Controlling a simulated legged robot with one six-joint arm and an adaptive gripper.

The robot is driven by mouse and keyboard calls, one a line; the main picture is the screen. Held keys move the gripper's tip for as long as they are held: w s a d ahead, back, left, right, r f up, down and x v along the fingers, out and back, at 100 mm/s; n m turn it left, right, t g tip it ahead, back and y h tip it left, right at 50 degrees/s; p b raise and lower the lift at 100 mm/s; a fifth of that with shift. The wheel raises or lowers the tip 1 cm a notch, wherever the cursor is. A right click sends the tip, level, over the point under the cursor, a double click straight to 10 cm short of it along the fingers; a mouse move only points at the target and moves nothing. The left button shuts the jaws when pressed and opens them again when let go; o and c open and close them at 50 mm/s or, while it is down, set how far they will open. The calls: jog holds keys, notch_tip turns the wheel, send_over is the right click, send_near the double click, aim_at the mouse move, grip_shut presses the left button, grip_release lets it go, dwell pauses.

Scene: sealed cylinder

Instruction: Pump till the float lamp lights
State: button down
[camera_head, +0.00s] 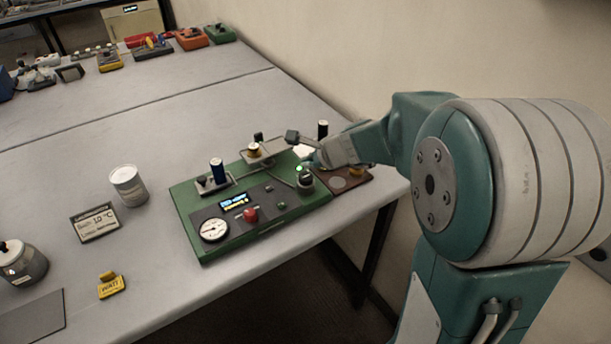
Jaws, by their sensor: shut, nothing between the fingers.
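A green board (187,217) lies on the grey table. Its dark panel carries a white round gauge (214,229), a red button (251,214) and a small display (238,202) with blue and yellow text too small to read. A dark blue cylinder (217,171) stands upright on the board's left part. A small green light (299,168) glows by a black round part (306,181) at the board's right; I cannot tell if it is the float lamp.
A brown plate (352,183) adjoins the board at right. Several devices sit at the far table end. The wall runs close behind. The middle table is clear.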

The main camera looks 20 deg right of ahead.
aim_at(307, 177)
jog(key=shift+r, duration=1.8)
jog(key=shift+s+a+r, duration=0.1)
jog(key=shift+s, duration=0.05)
jog(key=s+r+n+g+h, duration=0.1)
jog(key=s+r+n+h, duration=0.1)
jog(key=s+n, duration=0.8)
jog(key=s+r+n+g+h, duration=0.1)
jog(key=s+r+n+h, duration=0.1)
jog(key=s+n, duration=0.9)
jog(key=s, duration=0.6)
jog(key=shift+h, duration=0.3)
